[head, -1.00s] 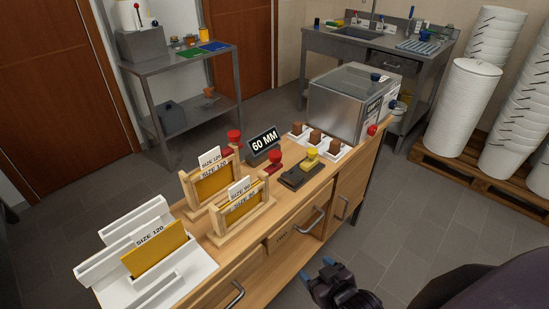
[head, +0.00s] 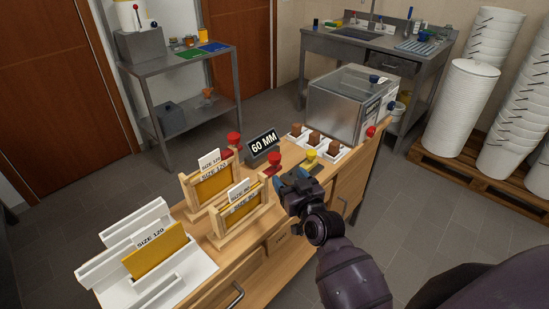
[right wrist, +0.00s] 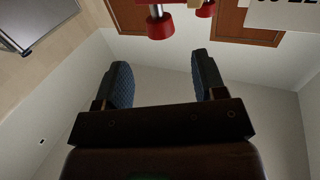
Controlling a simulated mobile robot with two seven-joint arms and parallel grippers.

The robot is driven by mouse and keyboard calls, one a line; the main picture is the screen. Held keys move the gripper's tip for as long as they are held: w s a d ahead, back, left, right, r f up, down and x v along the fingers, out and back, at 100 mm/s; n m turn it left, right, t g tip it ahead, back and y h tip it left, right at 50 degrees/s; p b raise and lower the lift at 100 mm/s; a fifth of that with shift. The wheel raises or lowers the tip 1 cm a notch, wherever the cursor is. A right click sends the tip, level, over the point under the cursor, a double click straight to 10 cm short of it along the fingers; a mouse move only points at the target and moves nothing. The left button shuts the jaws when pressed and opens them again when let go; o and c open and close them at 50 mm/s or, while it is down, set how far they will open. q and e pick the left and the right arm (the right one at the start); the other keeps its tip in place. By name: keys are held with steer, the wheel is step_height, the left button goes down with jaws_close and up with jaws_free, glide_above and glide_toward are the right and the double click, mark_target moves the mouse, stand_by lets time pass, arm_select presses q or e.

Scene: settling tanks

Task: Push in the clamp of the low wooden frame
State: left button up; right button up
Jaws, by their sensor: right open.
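The low wooden frame (head: 240,230) stands on the wooden counter, in front of a taller wooden frame (head: 186,193); each holds a yellow panel and a white size card. The low frame's clamp with its red knob (head: 275,159) is at its right end; a red knob (right wrist: 160,25), likely the same one, shows at the top of the right wrist view. My right gripper (head: 291,179) is open and empty, just right of the low frame and on the near side of the knob, apart from it. Its fingers (right wrist: 161,75) point toward the knob. My left gripper is not in view.
The taller frame's red knob (head: 234,138) is close behind. A 60 MM sign (head: 263,146), a yellow-topped tool (head: 311,156) partly behind my gripper, and white trays with brown blocks (head: 333,151) stand nearby. A white rack (head: 190,284) is at the left end.

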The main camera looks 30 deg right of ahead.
mark_target(277, 162)
steer(key=w, duration=0.9)
steer(key=shift+w+d, duration=0.2)
steer(key=shift+w, duration=0.1)
jaws_close()
